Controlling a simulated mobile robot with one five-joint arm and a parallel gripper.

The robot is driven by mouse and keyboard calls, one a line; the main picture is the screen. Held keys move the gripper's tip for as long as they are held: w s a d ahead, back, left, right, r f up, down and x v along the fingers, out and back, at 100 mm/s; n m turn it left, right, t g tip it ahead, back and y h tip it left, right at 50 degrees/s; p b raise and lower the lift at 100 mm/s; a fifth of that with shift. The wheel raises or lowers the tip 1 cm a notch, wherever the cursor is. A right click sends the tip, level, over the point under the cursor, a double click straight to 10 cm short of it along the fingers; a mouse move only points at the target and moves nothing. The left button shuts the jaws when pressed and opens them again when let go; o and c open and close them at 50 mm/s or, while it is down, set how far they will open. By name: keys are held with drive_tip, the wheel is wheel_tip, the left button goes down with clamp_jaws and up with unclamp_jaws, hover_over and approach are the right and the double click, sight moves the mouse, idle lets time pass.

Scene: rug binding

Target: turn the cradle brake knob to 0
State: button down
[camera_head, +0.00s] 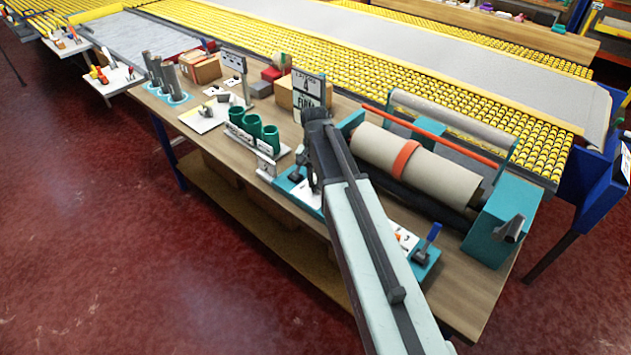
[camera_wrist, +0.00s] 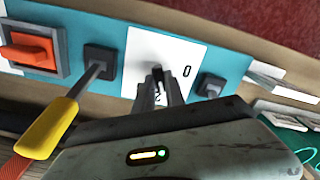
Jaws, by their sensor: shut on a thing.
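The brake knob (camera_wrist: 157,71) is a small dark knob in front of a white dial plate (camera_wrist: 143,50) on a teal panel (camera_wrist: 232,63). A printed 0 stands on the plate to the right of the knob in the wrist view, and a 2 shows partly between my fingers. My gripper (camera_wrist: 160,92) is shut on the knob, and its fingers and body hide most of it and the lower plate. I cannot tell which number the knob points at. In the head view my gripper (camera_head: 314,183) is down at the bench front, and my arm hides much of the panel.
An orange rocker switch (camera_wrist: 28,47) and a yellow-handled lever (camera_wrist: 50,128) are left of the plate; a small black fitting (camera_wrist: 210,86) is right. The cradle's beige roll (camera_head: 440,175) lies behind my arm. Green cups (camera_head: 262,132) stand left on the bench.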

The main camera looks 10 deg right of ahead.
drive_tip(key=n, duration=0.4)
drive_tip(key=shift+w+n, duration=0.15)
drive_tip(key=shift+n, duration=0.15)
drive_tip(key=n, duration=0.3)
drive_tip(key=shift+n, duration=0.3)
drive_tip(key=n, duration=0.4)
drive_tip(key=shift+n, duration=2.1)
drive_tip(key=c, duration=1.4)
unclamp_jaws()
